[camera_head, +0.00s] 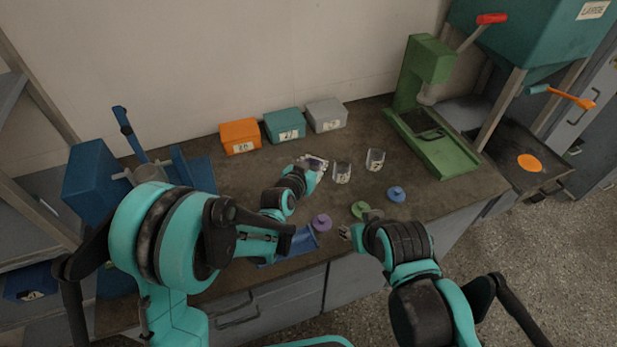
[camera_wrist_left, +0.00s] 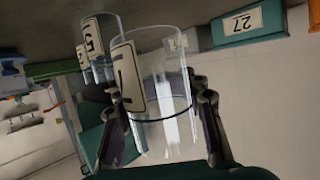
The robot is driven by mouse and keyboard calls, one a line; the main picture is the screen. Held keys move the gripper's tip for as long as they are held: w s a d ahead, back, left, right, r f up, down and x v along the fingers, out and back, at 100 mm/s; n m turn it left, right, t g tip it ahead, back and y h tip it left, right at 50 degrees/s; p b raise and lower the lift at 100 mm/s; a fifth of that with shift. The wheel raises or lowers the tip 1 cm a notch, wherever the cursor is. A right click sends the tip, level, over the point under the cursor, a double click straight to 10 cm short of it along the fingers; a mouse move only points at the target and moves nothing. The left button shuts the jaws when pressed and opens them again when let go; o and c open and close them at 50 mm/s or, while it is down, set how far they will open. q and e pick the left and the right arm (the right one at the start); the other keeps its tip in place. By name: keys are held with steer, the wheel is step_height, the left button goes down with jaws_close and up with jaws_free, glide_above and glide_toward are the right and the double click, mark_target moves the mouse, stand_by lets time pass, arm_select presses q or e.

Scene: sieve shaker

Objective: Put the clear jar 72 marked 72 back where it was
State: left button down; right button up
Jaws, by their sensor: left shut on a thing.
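A clear jar (camera_wrist_left: 160,95) with a white label stands between the fingers of my left gripper (camera_wrist_left: 160,130) in the left wrist view. Only part of its label's marking shows, so I cannot confirm 72. In the head view my left gripper (camera_head: 316,162) is shut on it near the worktop, partly hiding it. Two other clear labelled jars, a nearer one (camera_head: 342,173) and a farther one (camera_head: 375,160), stand to its right. My right gripper (camera_head: 346,232) is low over the front of the counter; its fingers are too small to read.
Orange (camera_head: 240,136), teal (camera_head: 285,125) and grey (camera_head: 326,115) boxes line the back. Purple (camera_head: 321,222), green (camera_head: 360,209) and blue (camera_head: 396,194) lids lie in front. A green press (camera_head: 435,145) stands right; a blue machine (camera_head: 97,190) stands left.

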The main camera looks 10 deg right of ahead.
arm_select(q)
steer(key=shift+w+a+f, duration=0.2)
steer(key=shift+a+f, duration=0.1)
steer(key=shift+a, duration=0.15)
steer(key=shift+w+a+f, duration=0.15)
steer(key=shift+a+f, duration=0.15)
steer(key=shift+a, duration=0.15)
steer(key=shift+a+f+b, duration=0.1)
steer(key=shift+f+b, duration=0.1)
steer(key=shift+b, duration=0.15)
step_height(320, 180, down, 4)
steer(key=shift+r+b, duration=0.1)
steer(key=shift+b, duration=0.95)
steer(key=shift+r, duration=0.15)
steer(key=c, duration=1)
jaws_free()
steer(key=shift+o, duration=0.2)
